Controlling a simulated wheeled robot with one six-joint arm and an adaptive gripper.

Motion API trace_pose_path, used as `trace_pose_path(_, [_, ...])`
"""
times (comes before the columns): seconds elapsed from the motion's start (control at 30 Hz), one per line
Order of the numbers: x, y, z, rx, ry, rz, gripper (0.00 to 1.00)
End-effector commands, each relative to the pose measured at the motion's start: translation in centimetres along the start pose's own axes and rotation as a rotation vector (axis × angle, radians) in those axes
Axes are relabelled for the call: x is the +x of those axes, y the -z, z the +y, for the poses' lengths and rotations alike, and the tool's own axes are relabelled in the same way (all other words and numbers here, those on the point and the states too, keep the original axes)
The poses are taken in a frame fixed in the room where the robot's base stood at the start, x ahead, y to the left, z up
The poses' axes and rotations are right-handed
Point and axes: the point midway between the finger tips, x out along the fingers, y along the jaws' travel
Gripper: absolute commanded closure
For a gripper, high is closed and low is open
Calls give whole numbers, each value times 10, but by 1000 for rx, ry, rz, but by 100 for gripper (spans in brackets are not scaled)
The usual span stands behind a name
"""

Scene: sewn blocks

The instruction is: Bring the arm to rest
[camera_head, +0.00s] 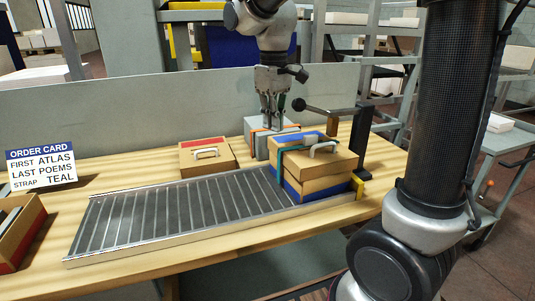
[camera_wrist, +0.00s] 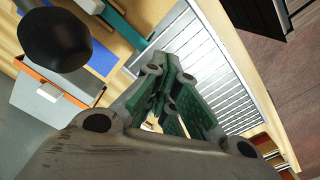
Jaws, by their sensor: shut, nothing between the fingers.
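My gripper (camera_head: 269,125) points down with its fingers together, holding nothing, at the grey block with an orange edge (camera_head: 262,142) at the back of the table. I cannot tell whether the fingertips touch it or hang in front of it. In the wrist view the green-padded fingers of my gripper (camera_wrist: 174,92) lie over the roller track. The arm reaches in from the top of the head view, still over the work table (camera_head: 110,183).
A wooden block stack (camera_head: 318,165) with blue bands, a teal strap and a pale handle stands at the roller track's (camera_head: 175,222) right end. A red-and-tan block (camera_head: 207,156) lies left. A dark-knobbed lever (camera_head: 318,110), an order card (camera_head: 41,169) and an open box (camera_head: 18,228) stand nearby.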

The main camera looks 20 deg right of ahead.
Motion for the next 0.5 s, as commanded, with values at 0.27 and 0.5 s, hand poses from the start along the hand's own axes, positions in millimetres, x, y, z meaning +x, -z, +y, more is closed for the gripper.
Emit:
trace_pose_path(0.27, [21, -22, -4, 92, 1, -2, 100])
trace_pose_path(0.5, [15, -123, 5, 291, -20, 123, 100])
